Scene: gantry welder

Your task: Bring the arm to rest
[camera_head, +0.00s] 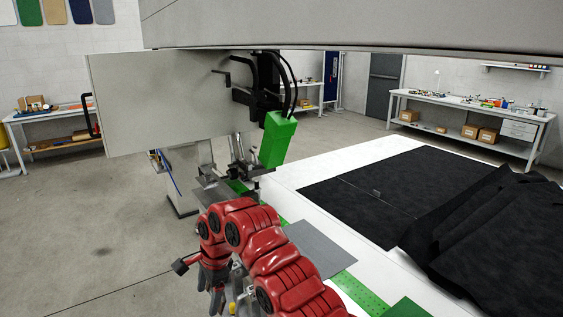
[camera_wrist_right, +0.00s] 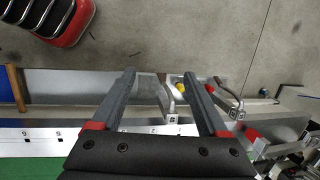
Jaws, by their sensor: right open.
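My red right arm (camera_head: 262,250) reaches in from the bottom of the head view and bends over toward the lower middle. My right gripper (camera_head: 216,291) hangs at its end, pointing down, partly hidden by the arm's joints. In the right wrist view the two fingers of the right gripper (camera_wrist_right: 160,76) are spread apart. My left gripper is not in view.
A green block (camera_head: 278,140) and cables hang from the gantry beam (camera_head: 350,27), close beyond the arm. A grey panel (camera_head: 160,100) stands left of them. The white table (camera_head: 300,177) with black fabric (camera_head: 375,193) extends right. Open floor (camera_head: 90,220) lies left.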

